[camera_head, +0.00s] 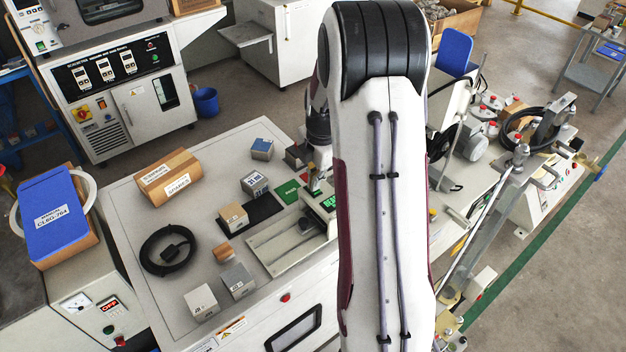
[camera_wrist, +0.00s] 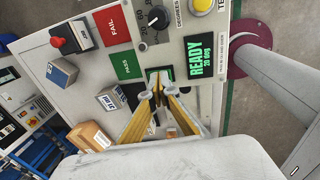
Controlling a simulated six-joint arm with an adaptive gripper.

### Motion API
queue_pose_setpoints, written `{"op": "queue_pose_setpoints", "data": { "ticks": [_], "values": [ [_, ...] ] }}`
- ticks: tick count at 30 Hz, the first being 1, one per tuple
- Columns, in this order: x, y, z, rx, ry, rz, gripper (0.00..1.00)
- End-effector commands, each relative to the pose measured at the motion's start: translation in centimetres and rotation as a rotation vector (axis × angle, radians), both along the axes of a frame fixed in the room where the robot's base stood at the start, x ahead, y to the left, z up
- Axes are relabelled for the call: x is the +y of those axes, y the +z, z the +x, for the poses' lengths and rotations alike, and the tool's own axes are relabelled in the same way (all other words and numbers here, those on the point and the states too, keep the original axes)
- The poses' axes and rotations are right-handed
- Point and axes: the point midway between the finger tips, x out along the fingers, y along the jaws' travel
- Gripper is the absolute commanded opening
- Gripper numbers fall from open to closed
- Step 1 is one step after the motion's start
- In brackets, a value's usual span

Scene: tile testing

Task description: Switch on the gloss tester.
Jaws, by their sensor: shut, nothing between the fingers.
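The gloss tester's panel shows in the wrist view, with a lit green display (camera_wrist: 201,57) reading READY and 20 deg. A black rotary knob (camera_wrist: 157,17) labelled DEGREES sits on the panel, with a yellow button (camera_wrist: 201,6) at the top edge, partly cut off. My gripper (camera_wrist: 152,90) has its yellow fingers together and empty, left of and below the display in the wrist view. I cannot tell whether the tips touch anything. In the head view the tester's green display (camera_head: 329,202) is partly hidden behind my arm.
A red FAIL plate (camera_wrist: 113,27) and a green PASS plate (camera_wrist: 126,65) lie left of the panel. Several labelled blocks, including a grey-and-blue one (camera_head: 262,149), stand on the worktop (camera_head: 125,205).

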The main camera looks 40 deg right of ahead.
Motion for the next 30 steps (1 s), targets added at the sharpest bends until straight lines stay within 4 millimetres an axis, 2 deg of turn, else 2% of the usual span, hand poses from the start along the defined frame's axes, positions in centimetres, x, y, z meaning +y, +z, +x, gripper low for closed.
{"op": "queue_pose_setpoints", "data": {
  "ticks": [11, 17, 23, 30],
  "values": [
    [0.0, 0.2, 0.0, -0.001, 0.000, -0.001, 0.00],
    [-0.1, 1.4, -0.1, -0.003, 0.000, -0.001, 0.00],
    [-0.1, 3.6, -0.4, -0.004, 0.000, -0.002, 0.00],
    [-0.1, 7.2, -0.9, -0.004, 0.000, -0.003, 0.00]
  ]
}}
